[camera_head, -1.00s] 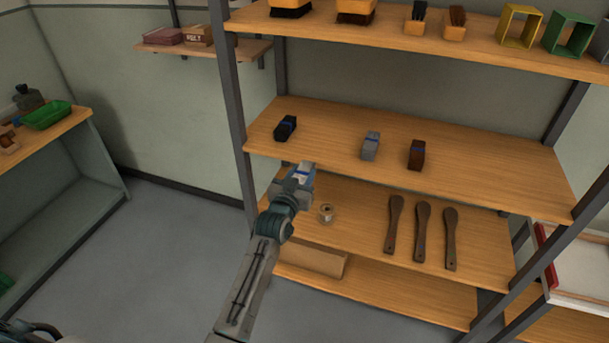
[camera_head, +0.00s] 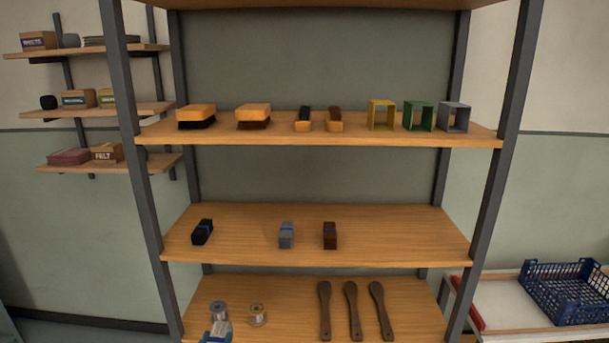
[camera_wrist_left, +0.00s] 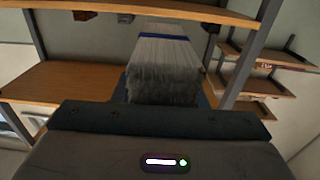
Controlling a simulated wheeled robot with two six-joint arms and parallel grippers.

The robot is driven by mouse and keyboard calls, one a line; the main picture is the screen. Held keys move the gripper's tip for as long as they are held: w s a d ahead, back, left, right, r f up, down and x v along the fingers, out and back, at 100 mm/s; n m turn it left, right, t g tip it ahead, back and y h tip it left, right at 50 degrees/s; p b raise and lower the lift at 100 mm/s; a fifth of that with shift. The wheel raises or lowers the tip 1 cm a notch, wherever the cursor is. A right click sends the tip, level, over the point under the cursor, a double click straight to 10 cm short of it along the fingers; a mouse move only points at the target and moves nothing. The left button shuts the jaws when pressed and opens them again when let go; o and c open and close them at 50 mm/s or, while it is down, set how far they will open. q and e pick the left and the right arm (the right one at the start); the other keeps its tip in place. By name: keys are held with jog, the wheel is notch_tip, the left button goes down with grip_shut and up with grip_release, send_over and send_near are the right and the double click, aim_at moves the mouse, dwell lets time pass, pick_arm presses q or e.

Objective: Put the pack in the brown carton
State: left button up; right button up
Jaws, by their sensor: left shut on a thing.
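My left gripper (camera_head: 216,336) shows at the bottom edge of the head view, in front of the lower shelf. It is shut on a pack of pale grey-white bristles with a blue band; the pack (camera_wrist_left: 163,62) fills the middle of the left wrist view, above the gripper body. In the head view the held pack is small and partly cut off. No open brown carton that I can pick out for sure shows now. My right gripper is not in view.
Banded packs in black (camera_head: 202,232), grey (camera_head: 286,235) and dark brown (camera_head: 330,236) stand on the middle shelf (camera_head: 390,240). A blue crate (camera_head: 566,292) stands at right. Small labelled boxes (camera_head: 108,152) sit on wall shelves.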

pick_arm(q)
jog(key=s+f+b, duration=0.1)
jog(key=s+b, duration=0.3)
jog(key=s, duration=1)
jog(key=shift+s+y, duration=0.15)
jog(key=shift+y, duration=0.15)
jog(key=shift+d, duration=0.15)
